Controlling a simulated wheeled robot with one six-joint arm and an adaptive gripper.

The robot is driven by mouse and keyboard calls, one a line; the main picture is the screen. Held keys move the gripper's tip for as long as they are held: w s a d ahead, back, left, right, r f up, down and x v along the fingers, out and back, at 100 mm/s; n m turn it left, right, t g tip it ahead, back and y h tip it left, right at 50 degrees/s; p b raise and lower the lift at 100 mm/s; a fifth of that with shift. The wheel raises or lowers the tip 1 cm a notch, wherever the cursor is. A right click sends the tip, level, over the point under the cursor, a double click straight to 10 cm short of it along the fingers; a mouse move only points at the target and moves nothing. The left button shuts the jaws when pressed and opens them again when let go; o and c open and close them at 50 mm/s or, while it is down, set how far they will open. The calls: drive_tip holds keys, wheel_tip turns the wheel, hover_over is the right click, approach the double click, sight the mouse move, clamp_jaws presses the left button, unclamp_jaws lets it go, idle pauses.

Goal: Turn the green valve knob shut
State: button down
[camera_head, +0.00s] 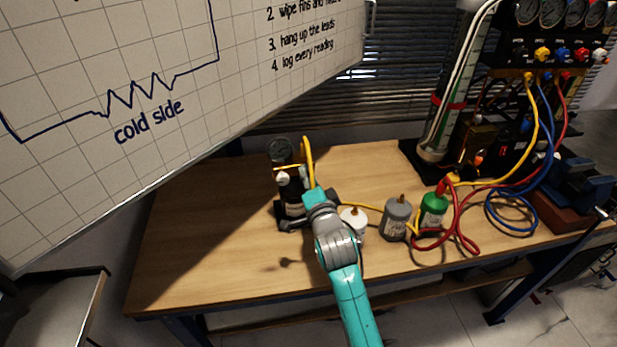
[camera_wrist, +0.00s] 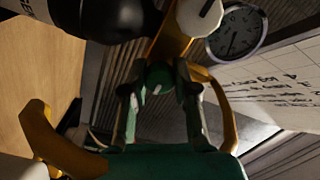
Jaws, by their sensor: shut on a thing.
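The green valve knob (camera_wrist: 157,74) shows in the wrist view, on the gauge rig below a white knob (camera_wrist: 198,16). My gripper (camera_wrist: 160,86) has its two fingers on either side of the green knob, closed on it. A small pale mark shows on the knob's face. The round gauge (camera_wrist: 237,33) is just right of it; its needle is too dark to read surely. In the head view the rig (camera_head: 292,188) stands on the bench with its gauge (camera_head: 281,150) on top. My arm hides the green knob and my fingertips there.
Yellow hose loops (camera_wrist: 228,115) curve close to my gripper. Right of the rig on the wooden bench (camera_head: 200,235) stand a white canister (camera_head: 354,222), a grey canister (camera_head: 396,219) and a green canister (camera_head: 433,210). Red and blue hoses lie farther right. The bench's left side is clear.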

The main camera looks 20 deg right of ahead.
idle(0.3)
drive_tip(key=c, duration=0.9)
unclamp_jaws()
drive_tip(key=s, duration=0.8)
drive_tip(key=s+a, duration=0.1)
drive_tip(key=s, duration=0.3)
